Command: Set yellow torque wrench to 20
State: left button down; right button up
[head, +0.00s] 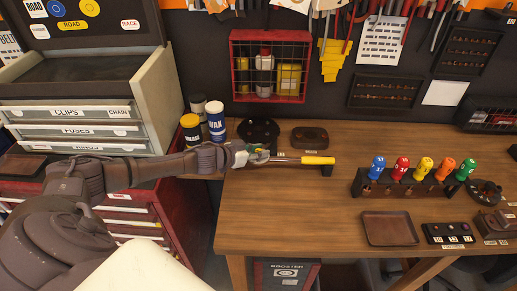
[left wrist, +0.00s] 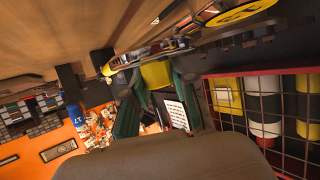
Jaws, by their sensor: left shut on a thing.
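The yellow torque wrench (head: 302,160) lies across the back left of the wooden bench in the head view, its yellow handle to the right. My left gripper (head: 254,155) reaches in from the left and is shut at the wrench's left part. In the left wrist view, my green fingers (left wrist: 156,92) close around a yellow part (left wrist: 156,73), seemingly of the wrench. The number set on the wrench is too small to read. My right gripper is not in view.
A rack of coloured-handled tools (head: 398,188) and a brown tray (head: 390,228) are to the right. The bench's middle is clear. A red wire cage (head: 240,62) hangs behind.

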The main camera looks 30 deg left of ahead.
pick_arm(q)
jog(key=shift+r+m+h+p, duration=0.2)
jog(key=shift+m+h+p, duration=0.35)
jog(key=shift+m+h, duration=0.3)
jog(key=shift+w+f+m+g+h, duration=0.1)
jog(key=shift+f+m+g+h, duration=0.1)
jog(key=shift+m+g+h, duration=0.6)
jog(key=shift+a+f+m+h+b, duration=0.1)
jog(key=shift+m+h+b, duration=0.3)
jog(key=shift+b, duration=0.2)
jog(key=m+g+h+b, duration=0.2)
jog(key=b, duration=0.1)
jog(key=shift+f+m+g+b, duration=0.15)
jog(key=shift+m+g+b, duration=0.2)
jog(key=shift+g, duration=0.05)
jog(key=shift+r+m+g+h+b, duration=0.2)
jog(key=shift+m+g+h+b, duration=0.45)
jog(key=shift+b, duration=0.35)
jog(key=c, duration=0.9)
grip_release()
